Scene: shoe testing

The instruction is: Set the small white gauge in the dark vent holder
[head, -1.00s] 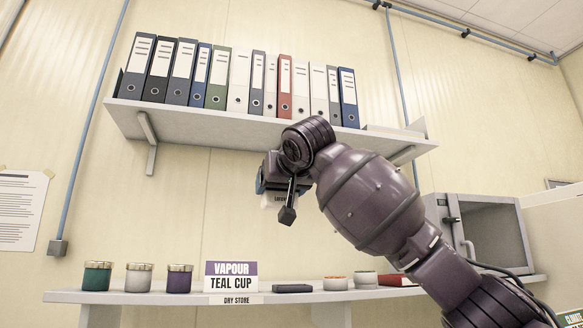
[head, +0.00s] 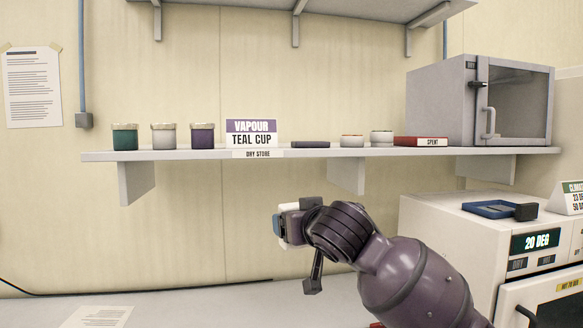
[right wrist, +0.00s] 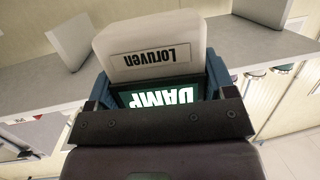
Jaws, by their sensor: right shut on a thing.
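My right gripper (head: 288,222) is in the middle of the head view, in front of the wall and appearing below the shelf. It is shut on the small white gauge (right wrist: 150,48), whose white edge barely shows in the head view. In the right wrist view the gauge sits between the blue fingers (right wrist: 158,78), with an upside-down "Loruven" label and a dark "DAMP" screen. A flat dark piece (head: 310,144) lies on the shelf; I cannot tell whether it is the vent holder. My left gripper is not in view.
The shelf (head: 340,153) carries several jars, a "TEAL CUP" sign (head: 251,134), two small round tins, a red "SPENT" book (head: 421,141) and a grey cabinet (head: 450,100). At right, a white "20 DEG" unit (head: 470,228) bears a blue tray (head: 490,208). A counter (head: 210,305) runs below.

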